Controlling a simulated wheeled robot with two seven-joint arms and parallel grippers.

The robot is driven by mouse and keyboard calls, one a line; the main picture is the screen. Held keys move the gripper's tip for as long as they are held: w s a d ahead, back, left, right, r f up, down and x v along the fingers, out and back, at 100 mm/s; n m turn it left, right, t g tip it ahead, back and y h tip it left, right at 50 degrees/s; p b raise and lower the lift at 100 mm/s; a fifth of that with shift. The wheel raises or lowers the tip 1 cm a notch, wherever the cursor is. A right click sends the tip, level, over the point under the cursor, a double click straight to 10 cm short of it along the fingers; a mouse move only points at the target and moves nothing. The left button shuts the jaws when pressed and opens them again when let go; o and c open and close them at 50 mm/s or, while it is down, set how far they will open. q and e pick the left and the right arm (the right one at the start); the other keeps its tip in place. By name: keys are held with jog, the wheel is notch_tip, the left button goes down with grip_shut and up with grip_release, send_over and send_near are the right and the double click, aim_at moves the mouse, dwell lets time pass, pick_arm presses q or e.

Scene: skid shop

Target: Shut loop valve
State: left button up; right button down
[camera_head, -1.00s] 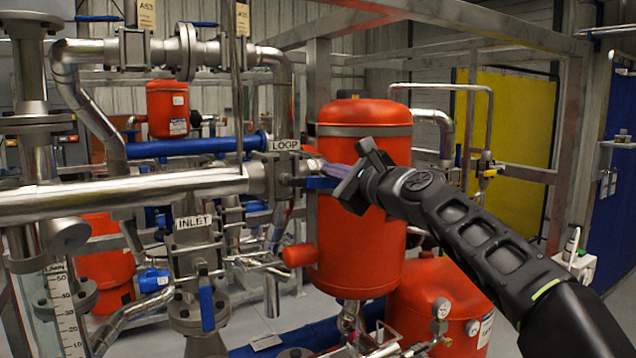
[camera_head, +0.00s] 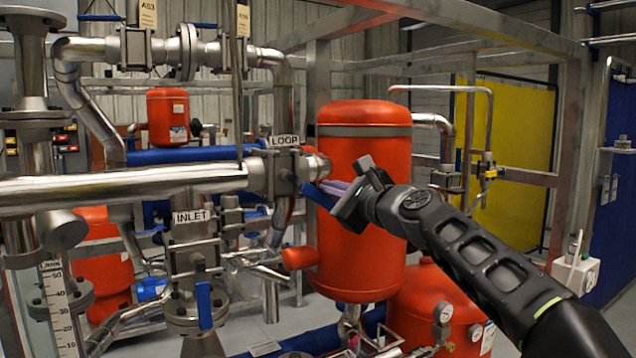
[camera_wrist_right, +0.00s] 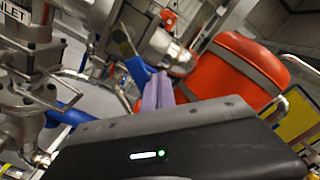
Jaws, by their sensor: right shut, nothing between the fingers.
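The loop valve (camera_head: 284,172) sits on the steel pipe under a white LOOP label (camera_head: 284,141). Its blue lever (camera_head: 319,196) points right and slants downward in the head view. My right gripper (camera_head: 334,187) is shut and empty, with its purple fingertips at the lever, just above and behind it. Whether they touch it is hard to tell. In the wrist view the blue lever (camera_wrist_right: 137,72) runs down beside the purple fingers (camera_wrist_right: 157,92), its lower end hidden behind the gripper body. My left gripper is not in view.
A large red tank (camera_head: 362,240) stands close behind my right gripper. The INLET valve (camera_head: 194,255) with a hanging blue lever (camera_head: 204,305) is at lower left. Pipes and grey frame posts crowd the left. A yellow panel (camera_head: 515,150) stands at the far right.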

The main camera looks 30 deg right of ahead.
aim_at(323, 206)
jog(key=shift+a+f, duration=0.1)
jog(key=shift+f, duration=0.35)
jog(key=shift+a+f+b, duration=0.35)
jog(key=shift+f+b, duration=0.05)
jog(key=shift+f, duration=0.15)
jog(key=shift+a+f+b, duration=0.35)
jog(key=shift+f, duration=0.2)
jog(key=shift+a+f, duration=0.1)
jog(key=shift+a, duration=0.05)
jog(key=shift+s+a+f+b, duration=0.15)
jog(key=shift+s+f+b, duration=0.35)
jog(key=shift+s+f, duration=0.35)
jog(key=shift+s+r, duration=0.15)
